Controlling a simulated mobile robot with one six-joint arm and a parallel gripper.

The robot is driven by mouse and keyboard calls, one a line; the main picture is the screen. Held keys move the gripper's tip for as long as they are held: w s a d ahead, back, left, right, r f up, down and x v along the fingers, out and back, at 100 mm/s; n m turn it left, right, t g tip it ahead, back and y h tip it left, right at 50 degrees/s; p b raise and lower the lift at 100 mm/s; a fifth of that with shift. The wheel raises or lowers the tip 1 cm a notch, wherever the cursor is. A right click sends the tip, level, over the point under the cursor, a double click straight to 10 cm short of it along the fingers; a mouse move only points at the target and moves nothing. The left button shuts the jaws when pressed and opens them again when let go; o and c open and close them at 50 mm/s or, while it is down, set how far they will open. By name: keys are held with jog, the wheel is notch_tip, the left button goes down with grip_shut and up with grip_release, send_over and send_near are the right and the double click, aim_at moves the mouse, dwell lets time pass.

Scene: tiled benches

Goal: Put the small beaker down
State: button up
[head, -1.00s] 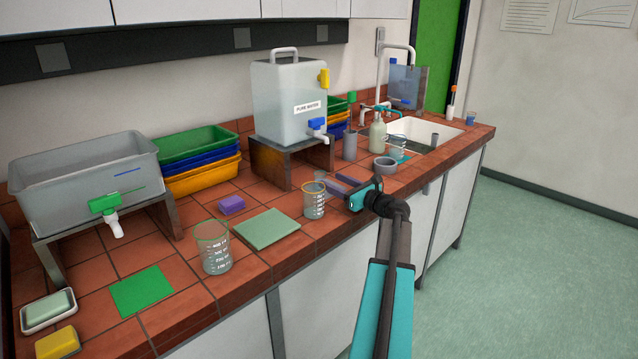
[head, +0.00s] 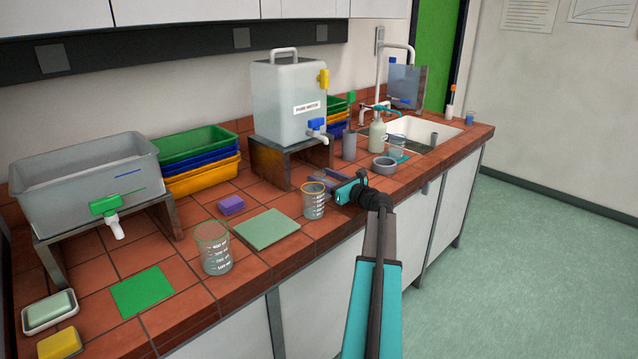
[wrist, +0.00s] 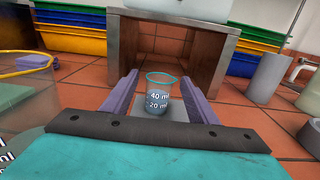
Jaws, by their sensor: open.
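The small beaker (wrist: 158,97) is clear with a teal rim and white 40 ml and 20 ml marks. In the wrist view it stands upright between the fingers of my gripper (wrist: 160,76). The fingers are spread, with a gap showing on each side of it. In the head view my gripper (head: 320,178) is low over the bench, just behind and right of the yellow-rimmed beaker (head: 314,203). I cannot make out the small beaker in the head view.
A metal stand (head: 278,165) with the pure water tank (head: 288,98) is just beyond my gripper. A grey cylinder (head: 349,146) and a grey ring-shaped dish (head: 384,167) stand to the right. A green-rimmed beaker (head: 215,255) and a pale green mat (head: 266,230) are left.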

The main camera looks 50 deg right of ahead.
dwell(0.3)
jog(key=c, duration=1.2)
jog(key=shift+o, duration=0.2)
jog(key=shift+s+r, duration=0.1)
jog(key=shift+s+r, duration=0.15)
jog(key=shift+r, duration=0.25)
notch_tip(320, 180, up, 6)
jog(key=s+a+b, duration=0.1)
jog(key=s+b, duration=0.1)
jog(key=s, duration=1.7)
jog(key=shift+s+a, duration=0.25)
